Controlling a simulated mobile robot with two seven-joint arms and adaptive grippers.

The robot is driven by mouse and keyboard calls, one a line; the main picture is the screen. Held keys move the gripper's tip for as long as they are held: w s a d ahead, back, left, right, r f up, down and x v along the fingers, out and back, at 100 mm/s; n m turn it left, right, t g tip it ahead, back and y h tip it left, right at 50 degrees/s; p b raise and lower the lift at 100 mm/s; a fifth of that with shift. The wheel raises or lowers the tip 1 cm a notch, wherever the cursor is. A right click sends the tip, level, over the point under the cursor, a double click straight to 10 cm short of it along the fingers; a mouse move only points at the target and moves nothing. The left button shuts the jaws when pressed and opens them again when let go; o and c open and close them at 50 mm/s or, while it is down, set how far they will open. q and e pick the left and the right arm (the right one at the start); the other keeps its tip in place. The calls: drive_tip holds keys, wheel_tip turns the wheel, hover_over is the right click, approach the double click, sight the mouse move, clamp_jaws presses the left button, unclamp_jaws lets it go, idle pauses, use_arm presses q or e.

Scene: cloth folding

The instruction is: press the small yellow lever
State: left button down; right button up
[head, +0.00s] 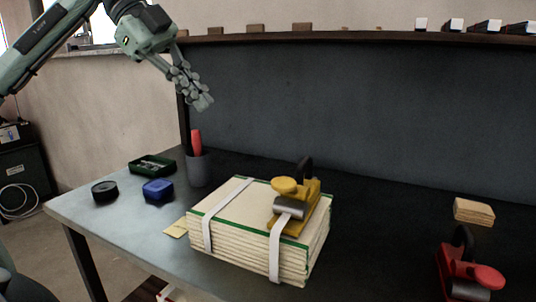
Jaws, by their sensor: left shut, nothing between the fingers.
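A yellow strapping tool (309,205) sits on top of a strapped stack of cream sheets (232,208) near the middle of the table. It has a black curved handle at its back and a grey metal cylinder at its front. A small rounded yellow lever (285,186) sticks out on its left side. My left gripper (204,102) is shut and empty. It hangs in the air above and to the left of the stack, well apart from the lever, with its fingers pointing down and to the right. My right gripper is out of view.
A grey cup with a red-handled tool (198,165) stands behind the stack's left end. A green tray (152,165), a blue box (158,189) and a black roll (104,191) lie left. A red tool (467,275) and a small tan stack (474,211) are at right.

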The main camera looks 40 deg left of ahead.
sight(289, 181)
use_arm(q)
drive_tip(key=w+d+r+n+g+h, duration=0.1)
drive_tip(key=w+d+g+h, duration=0.1)
drive_tip(key=d, duration=0.4)
drive_tip(key=shift+w+r+h+p, duration=0.15)
drive_tip(key=shift+w+h+p, duration=0.05)
drive_tip(key=shift+h+p, duration=0.1)
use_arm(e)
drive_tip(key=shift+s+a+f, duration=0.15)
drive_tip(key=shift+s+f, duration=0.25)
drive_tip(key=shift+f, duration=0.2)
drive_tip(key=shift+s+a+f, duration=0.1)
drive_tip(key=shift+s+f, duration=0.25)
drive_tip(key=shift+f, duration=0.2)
use_arm(q)
drive_tip(key=shift+d, duration=0.1)
